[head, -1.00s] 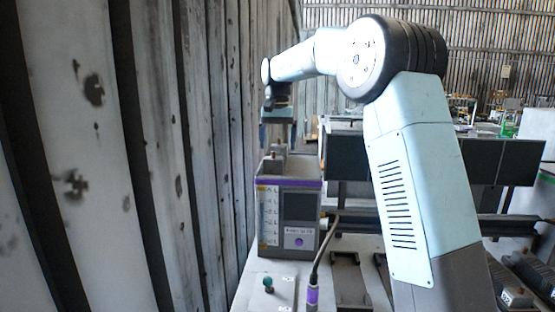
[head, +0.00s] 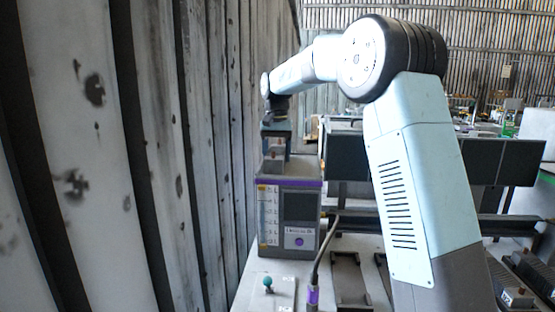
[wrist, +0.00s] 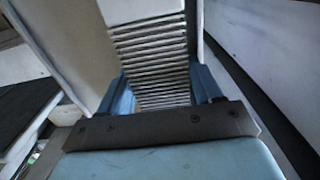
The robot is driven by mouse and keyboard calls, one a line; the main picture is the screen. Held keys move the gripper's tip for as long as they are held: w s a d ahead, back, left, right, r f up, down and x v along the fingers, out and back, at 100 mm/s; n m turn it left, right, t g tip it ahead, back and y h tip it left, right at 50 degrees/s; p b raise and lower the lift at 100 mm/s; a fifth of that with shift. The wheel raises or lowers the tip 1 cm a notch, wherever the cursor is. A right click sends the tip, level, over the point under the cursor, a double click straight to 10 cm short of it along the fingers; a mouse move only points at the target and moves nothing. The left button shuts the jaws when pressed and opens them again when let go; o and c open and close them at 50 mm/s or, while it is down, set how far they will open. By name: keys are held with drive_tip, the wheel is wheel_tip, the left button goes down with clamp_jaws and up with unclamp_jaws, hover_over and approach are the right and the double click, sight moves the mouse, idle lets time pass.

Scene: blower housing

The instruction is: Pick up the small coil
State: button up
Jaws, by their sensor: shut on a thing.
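My gripper (head: 276,150) is at the top of a grey box (head: 289,228) with a purple rim, in the head view. It points down and its fingers are on either side of a small grey piece with a reddish spot, which I take for the small coil. In the wrist view the two blue fingers of my gripper (wrist: 165,88) are shut on the ribbed grey small coil (wrist: 152,50). The coil's lower end is hidden, and I cannot tell if it still touches the box.
A ribbed, stained wall (head: 130,150) runs close along the left. A teal-topped knob (head: 268,283) and a purple-banded cable end (head: 313,296) are on the bench in front of the box. Dark panels (head: 345,158) stand behind, to the right.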

sight(277, 151)
drive_tip(key=c, duration=0.6)
drive_tip(key=shift+r, duration=0.15)
drive_tip(key=shift+c, duration=0.2)
drive_tip(key=shift+r, duration=0.35)
wheel_tip(277, 151, up, 2)
drive_tip(key=shift+r, duration=0.25)
drive_tip(key=s+d+r, duration=0.8)
drive_tip(key=s+r, duration=0.3)
drive_tip(key=r, duration=0.2)
drive_tip(key=shift+d+r, duration=0.3)
drive_tip(key=shift+d, duration=0.1)
